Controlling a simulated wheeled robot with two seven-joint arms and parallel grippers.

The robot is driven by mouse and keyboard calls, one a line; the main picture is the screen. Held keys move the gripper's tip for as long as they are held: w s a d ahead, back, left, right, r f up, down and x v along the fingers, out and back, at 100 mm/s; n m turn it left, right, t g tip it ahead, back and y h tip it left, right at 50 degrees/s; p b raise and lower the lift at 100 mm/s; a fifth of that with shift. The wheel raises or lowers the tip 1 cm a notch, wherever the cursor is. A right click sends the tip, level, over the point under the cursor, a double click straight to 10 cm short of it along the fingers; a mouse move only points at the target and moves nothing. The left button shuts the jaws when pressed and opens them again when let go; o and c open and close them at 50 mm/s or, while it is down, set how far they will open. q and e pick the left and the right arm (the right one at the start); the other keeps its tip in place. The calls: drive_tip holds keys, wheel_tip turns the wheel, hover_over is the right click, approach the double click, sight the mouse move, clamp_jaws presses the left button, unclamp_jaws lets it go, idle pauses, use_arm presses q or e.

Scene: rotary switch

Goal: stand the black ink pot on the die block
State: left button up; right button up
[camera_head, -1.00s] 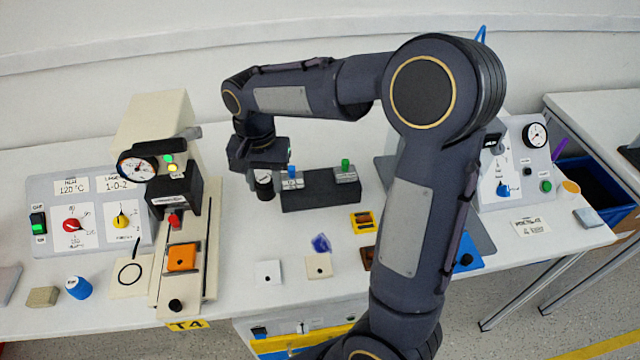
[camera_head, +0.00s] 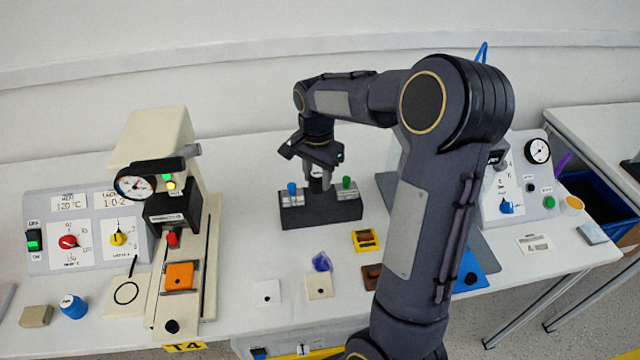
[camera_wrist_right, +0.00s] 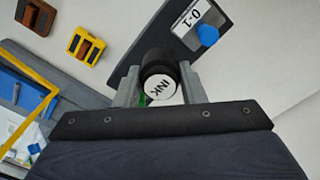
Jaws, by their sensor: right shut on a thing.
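The black ink pot (camera_head: 316,184) is upright between the fingers of my right gripper (camera_head: 317,178), which is shut on it. Its white cap marked INK shows in the right wrist view (camera_wrist_right: 162,87). The dark die block (camera_head: 320,216) stands on the table under the gripper, with a blue-knobbed piece (camera_head: 292,190) and a green-knobbed piece (camera_head: 346,184) on it. The pot is over the block between these two pieces. I cannot tell whether its base touches the block. My left gripper is out of view.
A press with a gauge (camera_head: 160,185) stands at the left. A purple-blue object (camera_head: 321,262), pale plates (camera_head: 266,292) and a yellow part (camera_head: 365,240) lie in front of the block. My right arm covers the table right of the block. Bare table separates press and block.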

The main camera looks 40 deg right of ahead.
sight(320, 186)
drive_tip(key=shift+w+d+f, duration=0.2)
drive_tip(key=shift+d+f, duration=0.2)
drive_tip(key=shift+f, duration=0.1)
drive_tip(key=shift+w+d+f, duration=0.1)
drive_tip(key=shift+d+f, duration=0.05)
drive_tip(key=shift+f, duration=0.8)
drive_tip(key=shift+d+f, duration=0.1)
drive_tip(key=shift+f, duration=0.85)
drive_tip(key=shift+f, duration=0.15)
drive_tip(key=o, duration=1)
